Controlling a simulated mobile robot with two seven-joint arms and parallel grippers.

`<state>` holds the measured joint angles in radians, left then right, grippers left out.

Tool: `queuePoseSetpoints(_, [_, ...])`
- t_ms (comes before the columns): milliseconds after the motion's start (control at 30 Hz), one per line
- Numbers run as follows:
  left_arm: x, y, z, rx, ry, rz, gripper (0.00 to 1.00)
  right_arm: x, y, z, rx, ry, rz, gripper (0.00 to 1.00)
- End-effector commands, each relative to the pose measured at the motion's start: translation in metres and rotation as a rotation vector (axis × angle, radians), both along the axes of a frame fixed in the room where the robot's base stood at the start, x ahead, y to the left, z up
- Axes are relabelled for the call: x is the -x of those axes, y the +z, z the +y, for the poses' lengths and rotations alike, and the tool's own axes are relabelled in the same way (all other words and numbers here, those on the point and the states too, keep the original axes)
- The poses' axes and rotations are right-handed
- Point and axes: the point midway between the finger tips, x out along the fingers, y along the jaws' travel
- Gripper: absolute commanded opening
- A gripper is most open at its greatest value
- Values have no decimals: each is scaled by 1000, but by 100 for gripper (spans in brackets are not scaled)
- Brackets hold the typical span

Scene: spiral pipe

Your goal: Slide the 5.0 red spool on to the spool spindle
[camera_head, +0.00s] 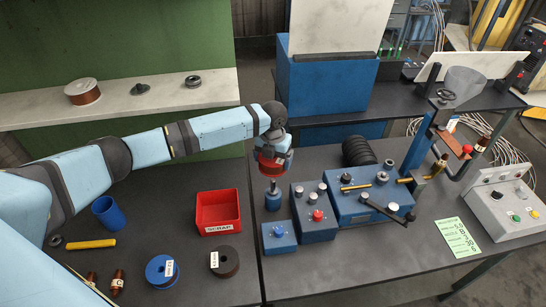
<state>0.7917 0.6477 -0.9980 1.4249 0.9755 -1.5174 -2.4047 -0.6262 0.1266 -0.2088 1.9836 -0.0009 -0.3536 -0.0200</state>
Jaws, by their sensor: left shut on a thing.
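My left arm reaches in from the left, and its gripper (273,147) points down at the centre of the view. It is shut on the red spool (268,166), which hangs under the wrist; the fingers partly hide it. A post on a blue base, which looks like the spool spindle (272,198), stands on the table directly below the spool. The spool is at or just above the spindle's top; I cannot tell whether they touch. The spool's size label is not readable. My right gripper is not in view.
Close to the spindle stand a small blue box (279,238), a blue box with a red button (316,215) and a blue cranked machine (362,200). The red scrap bin (218,212) is to the left. Blue (160,271) and dark (225,262) spools lie at front left.

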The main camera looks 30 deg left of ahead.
Motion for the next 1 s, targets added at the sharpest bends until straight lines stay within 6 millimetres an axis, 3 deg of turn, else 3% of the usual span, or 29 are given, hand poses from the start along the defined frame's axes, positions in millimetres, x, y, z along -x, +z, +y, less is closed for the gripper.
queuePoseSetpoints(533, [0, -48, 0, 1, -1, 0, 40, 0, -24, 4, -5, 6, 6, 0])
queuePoseSetpoints(1000, [0, -54, 0, 1, -1, -1, 40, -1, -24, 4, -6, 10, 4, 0])
